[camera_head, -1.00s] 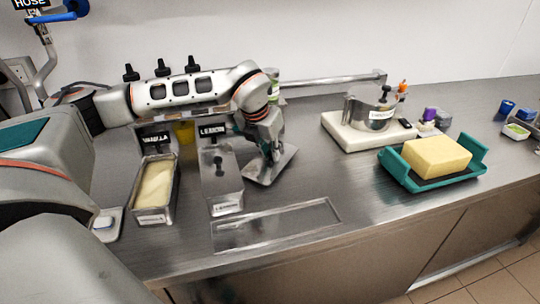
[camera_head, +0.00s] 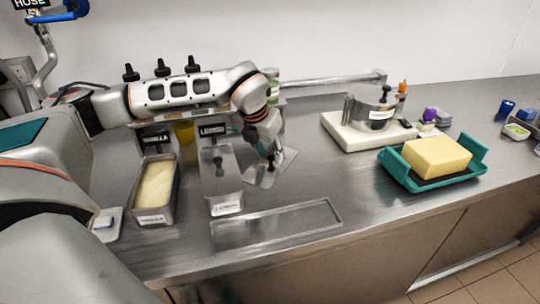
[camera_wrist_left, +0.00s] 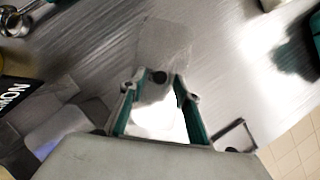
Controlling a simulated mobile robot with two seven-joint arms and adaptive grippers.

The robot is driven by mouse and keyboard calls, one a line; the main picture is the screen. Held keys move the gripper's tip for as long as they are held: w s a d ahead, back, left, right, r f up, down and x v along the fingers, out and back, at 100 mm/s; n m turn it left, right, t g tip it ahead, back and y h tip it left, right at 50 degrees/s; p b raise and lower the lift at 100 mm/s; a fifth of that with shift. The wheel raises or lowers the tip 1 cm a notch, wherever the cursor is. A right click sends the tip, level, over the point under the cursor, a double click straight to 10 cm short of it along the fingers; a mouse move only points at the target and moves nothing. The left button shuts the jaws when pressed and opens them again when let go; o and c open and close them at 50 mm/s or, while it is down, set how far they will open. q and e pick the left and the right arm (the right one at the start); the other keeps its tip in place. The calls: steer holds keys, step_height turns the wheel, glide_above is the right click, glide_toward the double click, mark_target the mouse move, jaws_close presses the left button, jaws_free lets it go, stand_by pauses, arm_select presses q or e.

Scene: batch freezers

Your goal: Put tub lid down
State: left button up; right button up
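The tub lid (camera_head: 286,158), a thin metal plate with a small black knob, appears to lie on the steel counter right of the lemon tub. My left gripper (camera_head: 271,158) is right over it, low at the counter. The vanilla tub (camera_head: 155,217) is open and shows pale yellow ice cream. The lemon tub (camera_head: 224,185) beside it has a lid with a black knob on it. My right gripper is in neither view.
A shallow rectangular frame (camera_head: 275,243) lies in front of the lid. At the right are a white board (camera_head: 350,138) with a metal pot (camera_head: 372,112) and a teal tray (camera_head: 401,174) with a yellow block (camera_head: 438,157). The counter between is clear.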

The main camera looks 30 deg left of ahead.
arm_select(q)
steer(key=v, duration=1)
steer(key=shift+r, duration=0.25)
steer(key=shift+s, duration=0.2)
